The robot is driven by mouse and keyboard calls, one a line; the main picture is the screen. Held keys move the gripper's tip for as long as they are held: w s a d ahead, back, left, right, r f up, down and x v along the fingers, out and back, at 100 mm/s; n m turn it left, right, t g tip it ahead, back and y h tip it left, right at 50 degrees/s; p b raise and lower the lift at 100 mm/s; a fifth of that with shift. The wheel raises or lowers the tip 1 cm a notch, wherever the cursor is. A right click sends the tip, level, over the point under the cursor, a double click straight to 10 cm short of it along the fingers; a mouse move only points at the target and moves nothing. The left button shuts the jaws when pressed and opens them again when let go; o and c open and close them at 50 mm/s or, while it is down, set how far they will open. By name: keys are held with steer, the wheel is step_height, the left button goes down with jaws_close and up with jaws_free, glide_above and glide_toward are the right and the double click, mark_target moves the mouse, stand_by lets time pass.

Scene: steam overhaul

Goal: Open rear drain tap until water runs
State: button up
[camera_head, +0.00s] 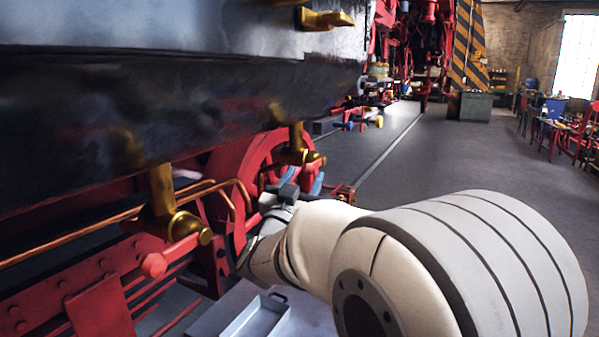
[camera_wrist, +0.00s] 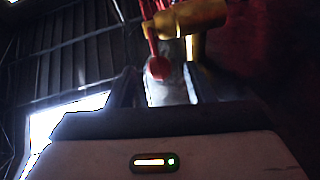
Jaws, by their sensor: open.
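In the head view two brass drain taps hang under the dark tank. The near tap (camera_head: 160,200) has a lever with a red knob (camera_head: 153,265). The farther tap (camera_head: 297,150) is just above my gripper (camera_head: 288,192); its lever is hidden there. In the wrist view a brass tap (camera_wrist: 192,17) is at the top, with a red lever ending in a round red knob (camera_wrist: 158,68). The knob hangs in line with the gap between the fingers of my open gripper (camera_wrist: 165,82); I cannot tell if they touch it. No clear water stream shows.
A red wheel (camera_head: 235,165), copper pipes (camera_head: 110,225) and red framework lie close behind and beside my arm. A grey tray (camera_head: 255,317) is below. The grey floor (camera_head: 450,150) on the right is open, with a red-framed bench (camera_head: 570,135) at far right.

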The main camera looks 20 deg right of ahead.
mark_target(306, 174)
steer(key=shift+x, duration=1.75)
jaws_close()
